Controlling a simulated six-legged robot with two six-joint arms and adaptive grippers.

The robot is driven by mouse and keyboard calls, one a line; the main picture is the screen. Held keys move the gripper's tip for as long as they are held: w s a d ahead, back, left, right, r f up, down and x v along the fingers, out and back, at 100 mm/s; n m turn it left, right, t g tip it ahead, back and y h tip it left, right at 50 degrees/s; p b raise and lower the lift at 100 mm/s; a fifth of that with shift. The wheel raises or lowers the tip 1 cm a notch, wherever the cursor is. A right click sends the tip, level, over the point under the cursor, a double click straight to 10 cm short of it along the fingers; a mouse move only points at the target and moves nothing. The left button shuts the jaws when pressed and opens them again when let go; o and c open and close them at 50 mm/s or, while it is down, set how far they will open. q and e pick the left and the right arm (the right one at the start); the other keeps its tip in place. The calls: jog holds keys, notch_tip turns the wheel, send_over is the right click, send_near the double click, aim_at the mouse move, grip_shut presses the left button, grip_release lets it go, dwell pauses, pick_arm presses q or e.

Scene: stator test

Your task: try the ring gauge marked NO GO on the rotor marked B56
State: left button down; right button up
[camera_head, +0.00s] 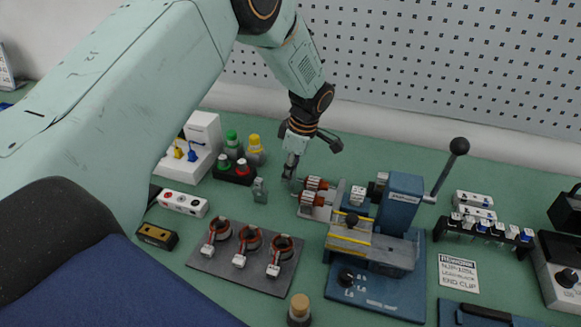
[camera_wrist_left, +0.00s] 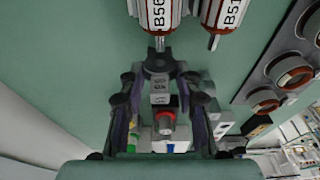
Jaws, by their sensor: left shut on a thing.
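My left gripper (camera_head: 290,180) is shut on a grey ring gauge (camera_wrist_left: 158,62) with a flat handle; its marking is small and inverted, and I cannot read it surely. In the left wrist view the gauge's ring is at the shaft end of the rotor marked B56 (camera_wrist_left: 158,14). I cannot tell whether the shaft is inside the ring. The rotor marked B51 (camera_wrist_left: 231,12) lies beside it. In the head view both rotors rest in a stand, B56 behind (camera_head: 317,183) and B51 in front (camera_head: 311,199). My right gripper is not in view.
Another grey gauge (camera_head: 260,190) stands left of the gripper. A dark mat (camera_head: 245,279) with copper-wound stators lies in front. A blue machine (camera_head: 402,202) with a lever is close to the right of the rotors. Bottles (camera_head: 255,150) stand behind left.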

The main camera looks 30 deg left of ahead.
pick_arm(q)
jog(key=shift+f, duration=0.5)
jog(key=shift+w+d, duration=0.1)
jog(key=shift+d, duration=0.5)
dwell(2.4)
jog(key=shift+s+a+p, duration=0.2)
jog(key=shift+a+p, duration=0.25)
jog(key=shift+a, duration=0.4)
dwell(0.5)
jog(key=shift+r, duration=0.1)
jog(key=shift+a+p+v, duration=0.25)
jog(key=shift+p+v, duration=0.8)
jog(key=shift+v, duration=0.15)
jog(key=shift+a+p+v, duration=0.25)
jog(key=shift+p+v, duration=0.8)
jog(key=shift+v, duration=0.2)
jog(key=shift+s, duration=0.15)
jog(key=shift+r, duration=0.1)
